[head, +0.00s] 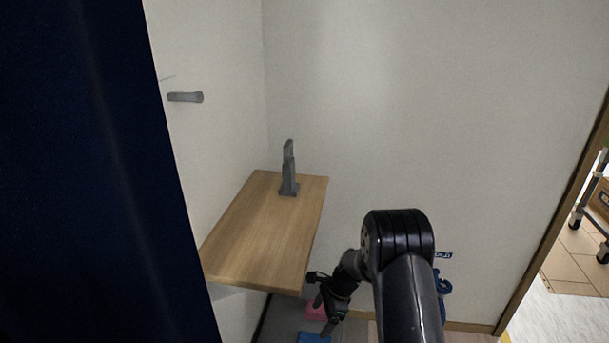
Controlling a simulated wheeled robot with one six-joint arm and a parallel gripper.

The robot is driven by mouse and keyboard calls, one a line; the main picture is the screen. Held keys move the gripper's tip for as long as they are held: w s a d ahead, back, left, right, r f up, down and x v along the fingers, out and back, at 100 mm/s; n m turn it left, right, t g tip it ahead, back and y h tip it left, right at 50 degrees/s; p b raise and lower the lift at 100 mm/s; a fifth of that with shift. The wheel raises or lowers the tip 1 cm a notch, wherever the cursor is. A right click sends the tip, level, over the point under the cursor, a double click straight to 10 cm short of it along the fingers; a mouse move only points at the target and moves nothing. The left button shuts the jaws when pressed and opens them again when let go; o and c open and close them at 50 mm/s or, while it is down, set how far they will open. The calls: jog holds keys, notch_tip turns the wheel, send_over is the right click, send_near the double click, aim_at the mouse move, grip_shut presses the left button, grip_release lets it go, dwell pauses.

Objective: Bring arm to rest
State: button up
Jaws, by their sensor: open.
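My black arm rises from the bottom of the head view, bends at a thick joint and points down to the left. My gripper (322,304) hangs low, just off the front right corner of the wooden shelf (262,230). It is open, and I see nothing between its fingers. The fingers are small and dark here, so their exact spread is hard to see.
A grey stand-like tool (289,175) stands upright on the shelf. A grey cylinder (186,97) sticks out from the left wall. Pink (316,310) and blue (313,338) items lie below the gripper. A dark blue panel (90,180) fills the left. A doorway opens at right.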

jog(key=s+d+r+n+g+h+p, duration=0.1)
jog(key=s+d+r+n+p, duration=0.2)
jog(key=r+n+p, duration=0.2)
jog(key=s+d+r+n+g+h+p, duration=0.1)
jog(key=s+d+r+n+h+p, duration=0.1)
jog(key=r+p, duration=1)
jog(key=s+d+r+n+g+h+p, duration=0.1)
jog(key=s+d+r+n+p, duration=0.3)
jog(key=r+n+p, duration=0.5)
jog(key=shift+d+r+g, duration=0.3)
jog(key=shift+d+r, duration=0.35)
jog(key=shift+r, duration=3.7)
